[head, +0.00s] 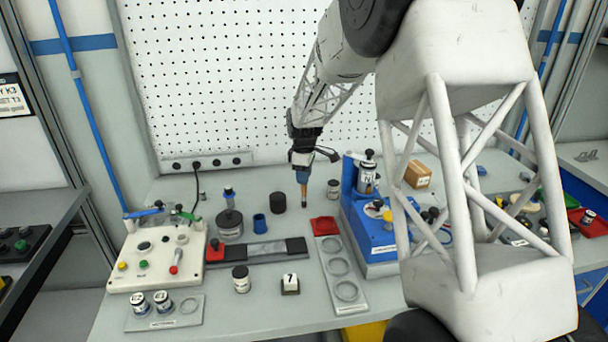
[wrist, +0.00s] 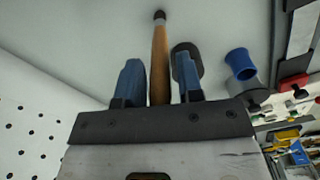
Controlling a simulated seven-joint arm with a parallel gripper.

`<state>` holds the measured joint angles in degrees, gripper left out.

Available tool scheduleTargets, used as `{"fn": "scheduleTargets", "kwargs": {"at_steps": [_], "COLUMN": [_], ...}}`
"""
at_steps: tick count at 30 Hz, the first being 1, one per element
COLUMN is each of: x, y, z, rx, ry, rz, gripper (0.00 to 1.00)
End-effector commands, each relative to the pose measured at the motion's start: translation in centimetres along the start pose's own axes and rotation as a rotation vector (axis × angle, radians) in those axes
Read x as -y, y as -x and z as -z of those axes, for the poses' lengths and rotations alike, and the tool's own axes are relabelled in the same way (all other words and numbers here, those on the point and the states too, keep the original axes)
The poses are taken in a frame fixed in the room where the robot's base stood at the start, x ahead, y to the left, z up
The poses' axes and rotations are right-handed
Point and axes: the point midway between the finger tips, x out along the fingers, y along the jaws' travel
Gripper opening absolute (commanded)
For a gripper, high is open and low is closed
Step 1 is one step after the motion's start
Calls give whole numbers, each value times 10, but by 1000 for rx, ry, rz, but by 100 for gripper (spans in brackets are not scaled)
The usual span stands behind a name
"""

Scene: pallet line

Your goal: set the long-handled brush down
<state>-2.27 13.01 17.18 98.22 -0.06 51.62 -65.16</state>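The long-handled brush shows as a brown wooden handle (head: 304,190) with a dark lower end, pointing down below my gripper (head: 302,165) in the head view. In the wrist view the same brush handle (wrist: 160,62) runs between the two blue fingers of my gripper (wrist: 158,82). The fingers are closed about it and it is held roughly upright. The dark end is over the bare table behind the red-ended strip; I cannot tell whether it touches the table. The brush's upper part is hidden in the gripper.
A black cylinder (head: 278,203) and a blue cup (head: 260,223) stand left of the brush. A small jar (head: 333,190) and blue machine (head: 370,235) stand right. A tray with ring recesses (head: 340,298) lies in front. The white pegboard (head: 215,90) rises behind.

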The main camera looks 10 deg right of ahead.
Motion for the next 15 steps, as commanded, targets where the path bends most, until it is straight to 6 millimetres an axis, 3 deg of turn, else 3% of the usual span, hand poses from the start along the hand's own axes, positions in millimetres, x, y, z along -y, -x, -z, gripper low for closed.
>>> {"fn": "scheduleTargets", "kwargs": {"at_steps": [15], "x": [0], "y": [5], "z": [0], "rx": [0], "ry": [0], "rz": [-1], "gripper": [44]}}
